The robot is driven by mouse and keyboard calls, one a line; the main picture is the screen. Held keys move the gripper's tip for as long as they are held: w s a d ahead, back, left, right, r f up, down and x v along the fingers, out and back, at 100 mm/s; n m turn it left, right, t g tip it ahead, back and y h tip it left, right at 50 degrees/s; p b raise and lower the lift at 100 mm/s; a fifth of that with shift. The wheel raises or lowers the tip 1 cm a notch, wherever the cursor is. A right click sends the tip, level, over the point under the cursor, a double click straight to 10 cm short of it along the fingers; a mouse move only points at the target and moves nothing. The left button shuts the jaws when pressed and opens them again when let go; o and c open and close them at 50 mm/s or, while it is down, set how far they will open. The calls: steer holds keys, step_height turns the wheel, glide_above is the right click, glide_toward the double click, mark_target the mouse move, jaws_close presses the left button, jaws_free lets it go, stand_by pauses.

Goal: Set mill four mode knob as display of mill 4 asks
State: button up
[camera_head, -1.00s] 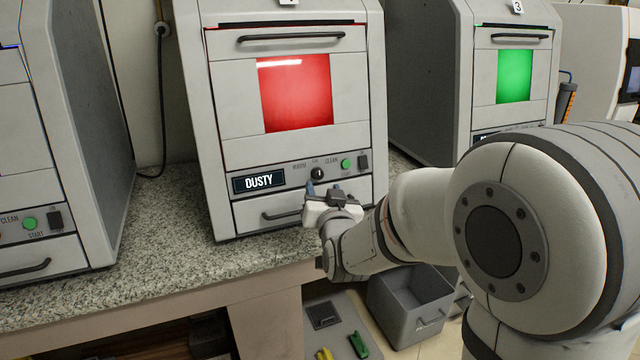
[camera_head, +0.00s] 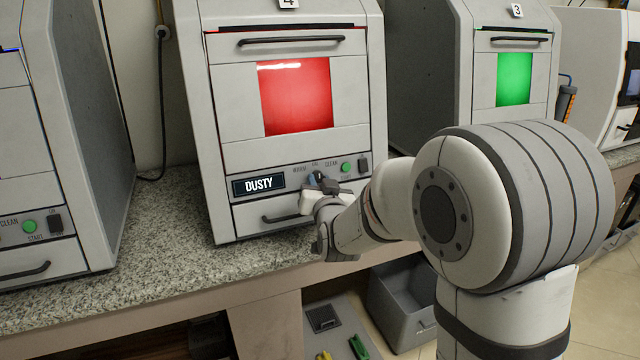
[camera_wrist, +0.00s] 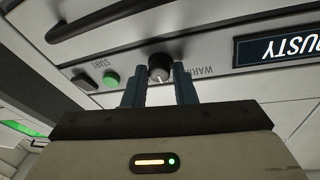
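Mill 4 (camera_head: 350,108) stands on the counter with a red lit window. Its display (camera_head: 259,184) reads DUSTY. The dark round mode knob (camera_wrist: 160,67) shows in the wrist view, which sees the panel upside down. Its white pointer line faces the panel's top, between the WARM and CLEAN sides. My gripper (camera_head: 318,183) is at the knob and mostly hides it in the head view. In the wrist view my gripper (camera_wrist: 161,80) has its two blue-grey fingers apart, one each side of the knob. I cannot tell whether they touch it.
A green START button (camera_wrist: 112,80) and a dark switch (camera_wrist: 85,81) sit beside the knob. A drawer handle (camera_head: 280,217) is below the panel. Mill 3 (camera_head: 480,95), with a green window, stands to the right. Another mill (camera_head: 85,150) stands left, with bare counter (camera_head: 165,250) between.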

steer(key=c, duration=0.4)
steer(key=shift+m+b, duration=0.35)
steer(key=shift+m, duration=0.05)
steer(key=m+h+b, duration=0.1)
steer(key=m, duration=0.2)
steer(key=shift+a+g+b, duration=0.1)
steer(key=shift+g+b, duration=0.3)
steer(key=m, duration=0.3)
steer(key=m+g+h, duration=0.1)
steer(key=shift+r+m+b, duration=0.3)
steer(key=shift+m+b, duration=0.1)
steer(key=shift+r+m+g, duration=0.15)
steer(key=shift+m+g, duration=0.45)
steer(key=shift+m, duration=1.2)
steer(key=o, duration=1)
